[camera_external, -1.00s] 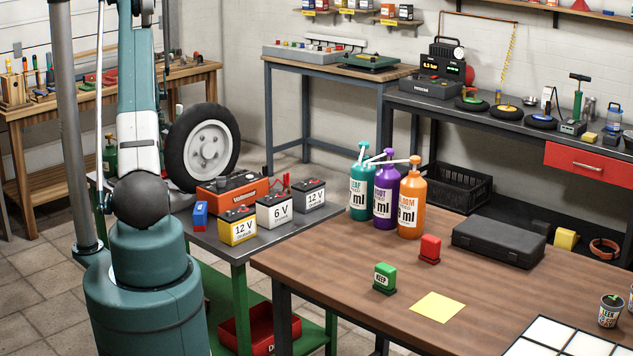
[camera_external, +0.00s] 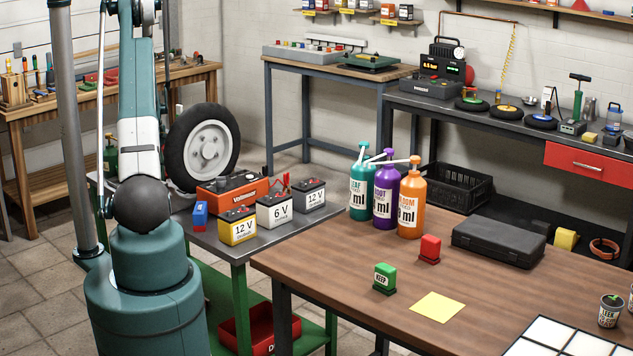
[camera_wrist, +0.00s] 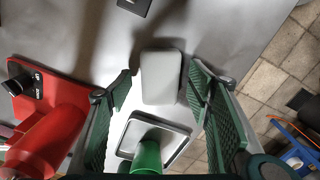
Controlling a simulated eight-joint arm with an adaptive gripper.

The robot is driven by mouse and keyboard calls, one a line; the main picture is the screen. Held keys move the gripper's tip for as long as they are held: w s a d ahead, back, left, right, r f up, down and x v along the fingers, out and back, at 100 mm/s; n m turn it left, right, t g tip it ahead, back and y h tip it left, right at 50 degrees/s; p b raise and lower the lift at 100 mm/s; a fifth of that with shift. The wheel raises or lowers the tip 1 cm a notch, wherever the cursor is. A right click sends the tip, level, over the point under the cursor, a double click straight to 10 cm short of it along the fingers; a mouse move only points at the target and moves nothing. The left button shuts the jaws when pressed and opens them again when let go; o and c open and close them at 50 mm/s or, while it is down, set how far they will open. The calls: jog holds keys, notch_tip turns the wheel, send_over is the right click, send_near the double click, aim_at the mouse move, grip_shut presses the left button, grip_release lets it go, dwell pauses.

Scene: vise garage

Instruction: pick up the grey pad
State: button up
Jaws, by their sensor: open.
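A light grey, rounded block, which I take to be the grey pad (camera_wrist: 161,77), lies on a grey surface in the middle of the wrist view. My gripper (camera_wrist: 160,88) is open, with one green ribbed finger to the left of the pad and one to the right. I see gaps on both sides, and nothing is held. I cannot tell how high the fingertips are above the surface. I cannot make out the pad or my gripper in the external view.
Just below the pad in the wrist view is a square grey plate with a dark rim (camera_wrist: 178,140) and a green upright part (camera_wrist: 147,156). A red object (camera_wrist: 50,130) is at the left. The surface's edge and tiled floor (camera_wrist: 285,65) are at the right.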

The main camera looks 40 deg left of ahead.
jog(key=c, duration=0.9)
jog(key=shift+r, duration=0.2)
notch_tip(320, 180, up, 18)
jog(key=p, duration=0.2)
jog(key=shift+f+p, duration=0.15)
jog(key=shift+p, duration=0.15)
dwell(0.5)
